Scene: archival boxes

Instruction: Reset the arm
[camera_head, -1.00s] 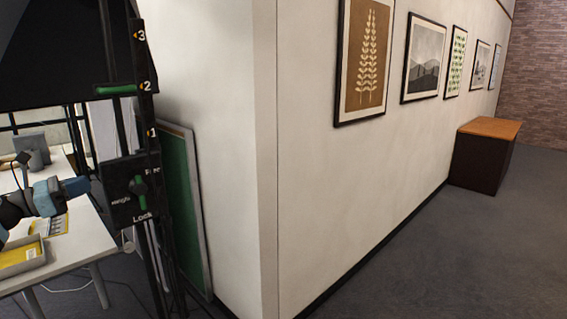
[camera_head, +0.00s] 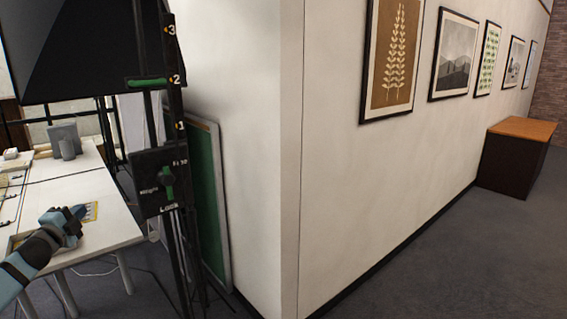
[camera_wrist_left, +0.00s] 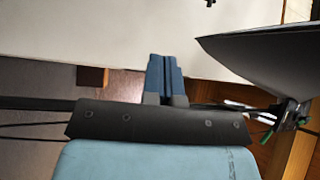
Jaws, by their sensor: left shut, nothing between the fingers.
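My left gripper (camera_head: 76,217) shows at the lower left of the head view, above the white table. In the left wrist view its two blue fingers (camera_wrist_left: 165,75) are pressed together with nothing between them. My right gripper is in neither view.
A white table (camera_head: 105,221) is at the left. A white wall (camera_head: 375,170) with framed pictures runs right to a dark cabinet (camera_head: 511,165). The grey floor (camera_head: 450,260) at right is clear.

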